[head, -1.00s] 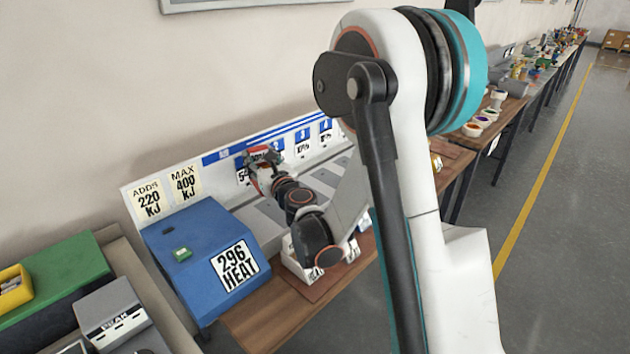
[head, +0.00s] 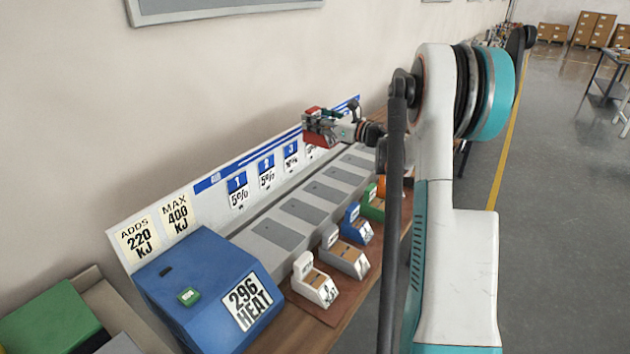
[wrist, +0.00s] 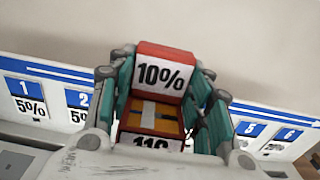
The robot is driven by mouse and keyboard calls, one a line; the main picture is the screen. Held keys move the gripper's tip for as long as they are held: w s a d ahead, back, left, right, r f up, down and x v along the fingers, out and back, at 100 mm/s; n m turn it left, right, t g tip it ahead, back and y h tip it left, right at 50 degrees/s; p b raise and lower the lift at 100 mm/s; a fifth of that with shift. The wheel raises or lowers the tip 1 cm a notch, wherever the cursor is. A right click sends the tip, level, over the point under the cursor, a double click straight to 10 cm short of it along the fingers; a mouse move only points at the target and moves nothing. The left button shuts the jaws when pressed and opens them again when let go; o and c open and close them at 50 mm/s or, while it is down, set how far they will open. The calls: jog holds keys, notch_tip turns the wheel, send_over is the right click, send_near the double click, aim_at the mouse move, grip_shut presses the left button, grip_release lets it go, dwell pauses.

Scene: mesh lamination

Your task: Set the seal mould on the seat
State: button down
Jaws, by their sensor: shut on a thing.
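My gripper (wrist: 160,105) is shut on a red mould (wrist: 168,62) with a white "10%" label and a second, partly cut-off label below an orange-brown face. In the head view, my gripper (head: 338,130) holds the red mould (head: 314,118) raised in front of the wall panel, above the far part of the seat row. The seats are grey plates with darker pads, in a row along the bench; one near seat (head: 272,235) is bare. Which seat the task means cannot be told. The far seats are partly hidden by my arm.
A blue "296 HEAT" box (head: 205,285) stands at the near end. The numbered panel (head: 240,178) runs behind the seats. Near seats are clear.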

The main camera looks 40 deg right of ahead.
notch_tip(320, 180, down, 18)
jog(key=b, duration=0.5)
jog(key=shift+f, duration=0.2)
jog(key=shift+r, duration=0.1)
jog(key=shift+b, duration=0.3)
jog(key=c, duration=1.2)
grip_release()
jog(key=shift+f, duration=0.2)
jog(key=o, duration=0.4)
jog(key=shift+r, duration=0.1)
